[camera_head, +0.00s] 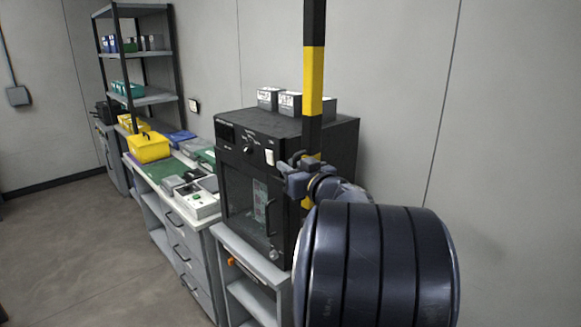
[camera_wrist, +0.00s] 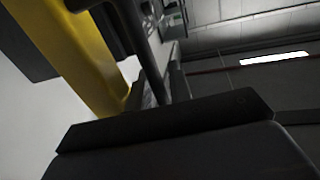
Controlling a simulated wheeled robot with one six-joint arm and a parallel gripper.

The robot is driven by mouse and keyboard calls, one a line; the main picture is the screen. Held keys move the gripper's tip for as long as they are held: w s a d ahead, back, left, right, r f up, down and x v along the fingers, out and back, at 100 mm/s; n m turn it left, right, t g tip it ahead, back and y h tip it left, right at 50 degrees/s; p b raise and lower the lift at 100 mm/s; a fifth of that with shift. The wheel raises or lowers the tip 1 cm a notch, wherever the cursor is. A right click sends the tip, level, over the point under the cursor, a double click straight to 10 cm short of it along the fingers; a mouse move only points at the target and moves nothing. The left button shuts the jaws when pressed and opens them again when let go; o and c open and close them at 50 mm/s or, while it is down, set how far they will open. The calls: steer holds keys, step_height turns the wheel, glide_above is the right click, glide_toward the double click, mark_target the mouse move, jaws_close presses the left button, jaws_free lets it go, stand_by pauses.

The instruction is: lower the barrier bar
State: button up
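The barrier bar (camera_head: 313,75) stands upright in the head view, banded in black and yellow. Its top runs out of the picture, and its lower part is hidden behind my arm. My gripper (camera_head: 299,172) is at the bar's lower part and overlaps it in the picture. In the wrist view, a yellow and black length of the bar (camera_wrist: 80,48) slants close by at the upper left, and a dark part of my gripper fills the bottom. The fingertips cannot be made out clearly, so I cannot tell whether they are open or closed on the bar.
A black oven-like cabinet (camera_head: 238,170) with small boxes (camera_head: 290,103) on top stands just left of and behind the bar. A workbench (camera_head: 181,245) with a yellow bin (camera_head: 148,148) and a shelf rack (camera_head: 145,55) lie further left. The floor (camera_head: 75,235) at left is clear.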

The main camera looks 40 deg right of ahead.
steer(key=shift+c, duration=0.4)
jaws_close()
